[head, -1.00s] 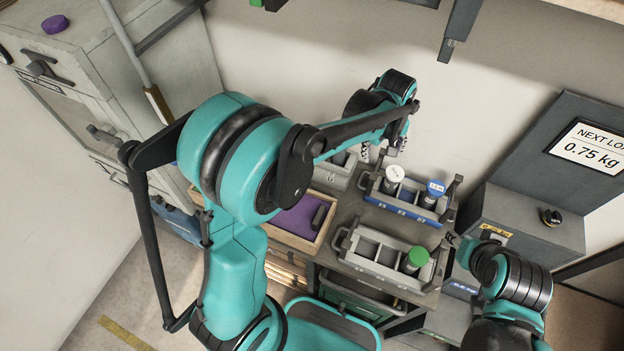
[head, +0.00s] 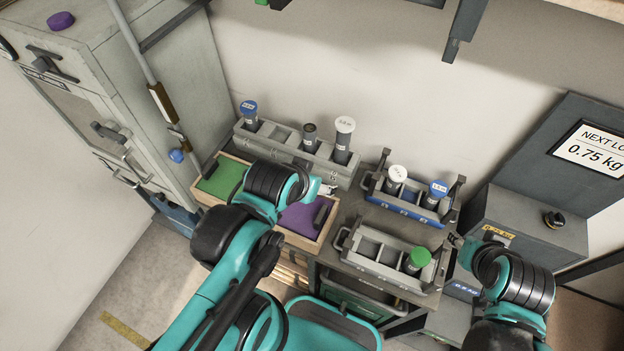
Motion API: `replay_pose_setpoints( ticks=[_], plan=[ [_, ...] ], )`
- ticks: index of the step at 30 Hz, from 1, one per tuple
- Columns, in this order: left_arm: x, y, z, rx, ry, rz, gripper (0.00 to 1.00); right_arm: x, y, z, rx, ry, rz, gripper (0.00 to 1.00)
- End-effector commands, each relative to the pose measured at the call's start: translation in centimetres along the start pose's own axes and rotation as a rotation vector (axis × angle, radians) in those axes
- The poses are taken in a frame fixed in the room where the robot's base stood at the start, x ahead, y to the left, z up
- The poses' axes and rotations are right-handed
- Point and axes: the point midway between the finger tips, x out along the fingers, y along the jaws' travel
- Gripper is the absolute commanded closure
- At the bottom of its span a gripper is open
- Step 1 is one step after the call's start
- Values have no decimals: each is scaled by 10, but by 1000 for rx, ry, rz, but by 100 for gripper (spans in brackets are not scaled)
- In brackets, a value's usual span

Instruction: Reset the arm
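My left arm comes in from the bottom left, folded low over the front of the wooden tray (head: 286,238). Its wrist is a black ribbed joint with teal parts, and my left gripper (head: 327,187) shows only as a small piece beside the purple pad (head: 298,217). Nothing can be seen held in it, but its fingers are too hidden to tell open from shut. My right arm is at the lower right. My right gripper (head: 456,240) points left near the front grey rack (head: 372,262) and the scale cabinet; its fingers are too small to read.
A long grey rack (head: 278,143) holds several capped cylinders at the back. A blue rack (head: 400,207) holds a white-capped and a blue-capped cylinder; the front rack holds a green-capped one. A grey cabinet (head: 165,80) with levers stands left. A dark cabinet (head: 525,225) with a display (head: 592,147) stands right.

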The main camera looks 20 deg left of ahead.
Motion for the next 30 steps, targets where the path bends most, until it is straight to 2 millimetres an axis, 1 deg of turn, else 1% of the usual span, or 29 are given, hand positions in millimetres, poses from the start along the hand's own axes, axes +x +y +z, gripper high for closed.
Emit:
replay_pose_setpoints(
  ticks=[8,11,14,18,21,23,30],
  plan=[
    [0,0,1,4,3,-1,34,0,0,0,0,0,0,60],
    [4,0,3,4,3,-1,34,4,0,3,0,0,0,60],
    [16,0,12,3,3,-1,34,17,0,12,0,0,0,60],
    [44,0,32,3,2,-1,34,44,0,31,0,0,0,60],
    [58,0,42,3,2,-1,34,58,0,41,0,0,0,60],
    [59,0,43,3,2,-1,34,60,0,43,0,0,0,60],
    [55,0,40,3,2,-1,34,55,0,39,0,0,0,60]
  ],
)
